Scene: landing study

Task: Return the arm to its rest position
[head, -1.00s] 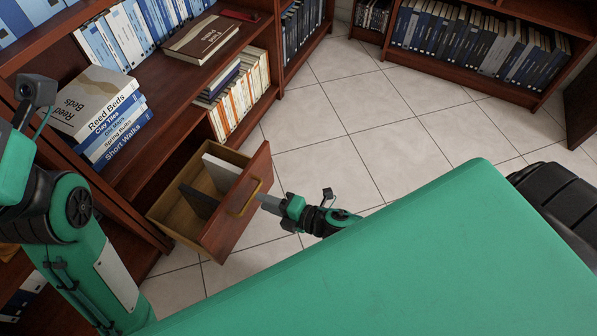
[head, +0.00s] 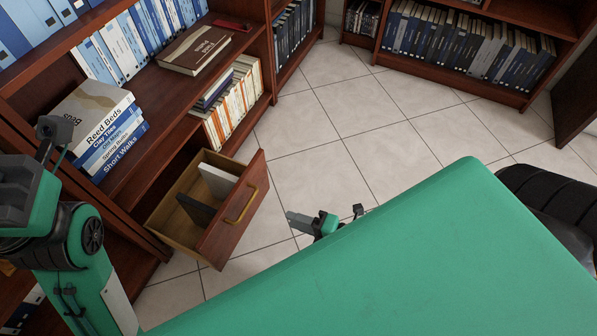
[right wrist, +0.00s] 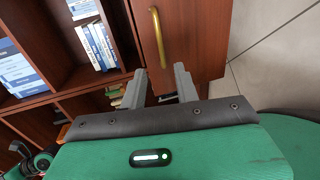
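My right gripper (head: 290,217) is beside the open drawer (head: 226,234), a gap to the right of its brass handle (head: 241,206). In the right wrist view its two grey fingers (right wrist: 161,82) are spread with nothing between them, and the brass handle (right wrist: 158,38) is beyond the tips. Part of the right arm is hidden behind my green body. My left arm (head: 70,240) is bent at the left edge of the head view; its fingers do not show. The drawer stands pulled out and holds a white item (head: 217,180) and a dark item (head: 197,208).
The wooden bookcase (head: 150,185) stands at left, with a stack of books (head: 105,125) near my left arm. A brown book (head: 195,50) lies on a shelf. Another bookcase (head: 455,80) is at the back. The tiled floor (head: 345,150) between is clear.

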